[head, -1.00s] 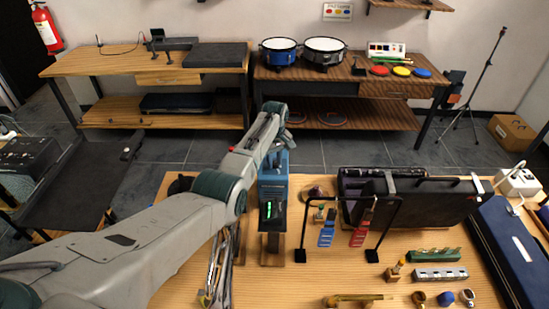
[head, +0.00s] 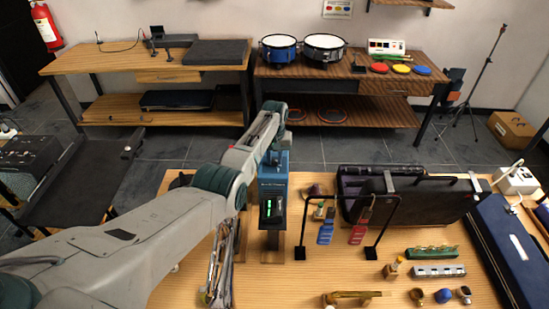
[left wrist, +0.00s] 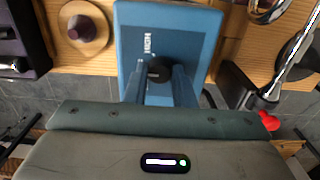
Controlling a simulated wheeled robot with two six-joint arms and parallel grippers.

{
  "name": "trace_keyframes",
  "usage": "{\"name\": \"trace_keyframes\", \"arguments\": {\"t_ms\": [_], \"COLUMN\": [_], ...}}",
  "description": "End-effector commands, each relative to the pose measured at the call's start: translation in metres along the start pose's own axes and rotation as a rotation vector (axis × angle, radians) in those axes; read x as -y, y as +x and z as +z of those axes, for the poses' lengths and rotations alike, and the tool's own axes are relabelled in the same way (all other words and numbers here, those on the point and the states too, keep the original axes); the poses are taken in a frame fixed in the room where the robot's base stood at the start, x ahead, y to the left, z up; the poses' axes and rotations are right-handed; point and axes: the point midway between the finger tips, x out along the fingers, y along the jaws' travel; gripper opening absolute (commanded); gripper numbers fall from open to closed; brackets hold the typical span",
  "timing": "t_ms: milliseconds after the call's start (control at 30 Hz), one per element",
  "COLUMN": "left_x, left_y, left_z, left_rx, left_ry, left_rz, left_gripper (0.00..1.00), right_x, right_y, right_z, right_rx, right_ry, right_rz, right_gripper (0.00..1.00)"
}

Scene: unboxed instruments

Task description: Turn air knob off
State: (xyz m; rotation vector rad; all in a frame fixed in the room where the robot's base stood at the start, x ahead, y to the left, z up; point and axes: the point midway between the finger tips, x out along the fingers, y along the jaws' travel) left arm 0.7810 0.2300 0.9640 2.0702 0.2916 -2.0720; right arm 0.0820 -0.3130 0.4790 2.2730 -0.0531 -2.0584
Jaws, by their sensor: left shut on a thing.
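A blue box (head: 270,185) with a dark front panel and a lit green display stands on the wooden table. The left wrist view shows one face of the blue box (left wrist: 190,35) marked "HIGH", with a round black knob (left wrist: 160,69) on it. My left gripper (left wrist: 160,76) is shut on this knob, a finger on each side. In the head view my left gripper (head: 276,156) is at the far upper side of the box, its tips and the knob hidden. My right gripper is not in view.
A black stand (head: 349,197) with blue and red tags stands just right of the box, before an open black case (head: 425,200). Small brass parts and a green rack (head: 433,253) lie front right. A purple-topped round piece (left wrist: 82,30) shows beside the box.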

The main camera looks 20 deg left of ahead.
Motion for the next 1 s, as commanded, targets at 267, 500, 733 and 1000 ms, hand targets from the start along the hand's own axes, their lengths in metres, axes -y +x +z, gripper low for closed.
{"name": "trace_keyframes", "arguments": {"t_ms": [267,500,733,1000], "left_x": [0.0,0.0,0.0,-0.001], "left_y": [-0.001,-0.001,-0.001,-0.031], "left_z": [-0.001,0.0,0.0,-0.001], "left_rx": [-0.002,-0.001,-0.001,-0.006], "left_ry": [0.001,0.001,0.0,0.0], "left_rz": [0.001,0.0,0.0,0.002], "left_gripper": [0.0,0.45,0.45,0.45], "right_x": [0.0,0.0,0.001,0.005], "right_y": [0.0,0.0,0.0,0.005], "right_z": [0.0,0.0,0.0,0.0], "right_rx": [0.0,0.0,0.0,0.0], "right_ry": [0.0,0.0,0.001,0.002], "right_rz": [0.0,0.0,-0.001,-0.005], "right_gripper": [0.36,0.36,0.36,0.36]}}
